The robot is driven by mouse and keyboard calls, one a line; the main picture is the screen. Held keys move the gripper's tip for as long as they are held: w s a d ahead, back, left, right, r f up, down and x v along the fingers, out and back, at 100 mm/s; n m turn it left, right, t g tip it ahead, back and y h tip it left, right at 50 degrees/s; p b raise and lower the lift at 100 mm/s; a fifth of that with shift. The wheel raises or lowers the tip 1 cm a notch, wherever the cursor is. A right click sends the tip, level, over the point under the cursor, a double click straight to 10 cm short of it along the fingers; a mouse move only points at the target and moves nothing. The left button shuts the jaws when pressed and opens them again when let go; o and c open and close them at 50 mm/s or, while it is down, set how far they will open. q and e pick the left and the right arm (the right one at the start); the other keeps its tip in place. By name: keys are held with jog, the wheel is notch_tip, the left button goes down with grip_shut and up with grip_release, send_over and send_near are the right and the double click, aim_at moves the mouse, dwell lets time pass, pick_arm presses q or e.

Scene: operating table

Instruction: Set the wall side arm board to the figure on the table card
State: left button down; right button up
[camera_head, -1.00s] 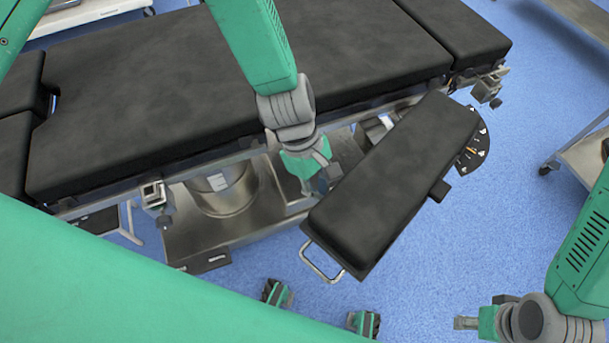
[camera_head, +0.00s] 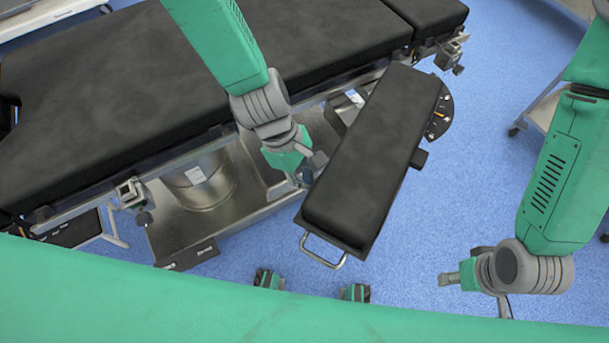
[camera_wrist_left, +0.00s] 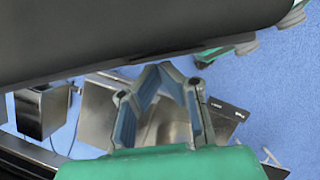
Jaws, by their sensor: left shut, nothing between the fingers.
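The arm board (camera_head: 375,150) is a long black pad beside the table, slanting outward toward the bottom of the head view, with a metal handle (camera_head: 322,252) at its near end. Its dark dial with pale marks and an orange mark (camera_head: 440,112) shows partly at the far end; its figures are too small to read. My left gripper (camera_head: 312,172) is shut and empty at the board's table-facing side; contact is unclear. In the left wrist view the gripper (camera_wrist_left: 160,70) sits just below the dark board (camera_wrist_left: 130,35). My right gripper (camera_head: 448,279) is apart, right of the handle. I can make out no readable card.
The black operating table (camera_head: 110,120) runs along the left, with a side rail and clamps (camera_head: 132,192). A pale cart (camera_head: 540,115) stands at right. Blue floor is open between board and cart.

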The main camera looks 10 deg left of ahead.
pick_arm(q)
jog(key=shift+r, duration=0.15)
jog(key=p+v, duration=0.9)
jog(key=shift+a+r, duration=0.2)
jog(key=shift+w, duration=0.15)
